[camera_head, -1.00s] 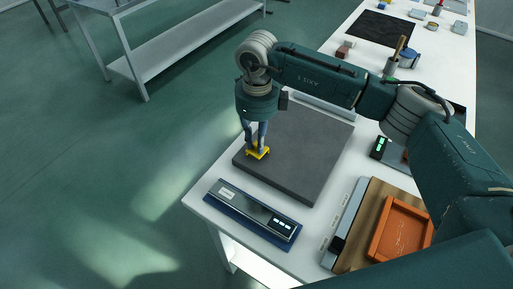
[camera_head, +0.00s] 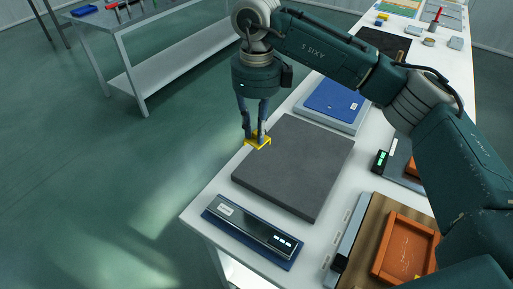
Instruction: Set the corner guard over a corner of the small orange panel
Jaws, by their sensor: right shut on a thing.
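My right gripper (camera_head: 257,136) points down and is shut on the yellow corner guard (camera_head: 258,143), a small bright piece at its fingertips. The guard is at the left edge of the dark grey slab; I cannot tell whether it touches it. An orange panel (camera_head: 402,249) with a raised rim lies on a brown board at the lower right, away from the gripper. Another orange piece (camera_head: 413,170) shows partly behind my right arm, on a dark device. Which one is the small panel is unclear. My left gripper is not in view.
The grey slab (camera_head: 295,165) fills the middle of the white table. A blue panel on a pale base (camera_head: 333,100) lies behind it. A display device on a blue base (camera_head: 253,232) stands at the front left. A metal rack (camera_head: 190,55) stands beyond the floor gap.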

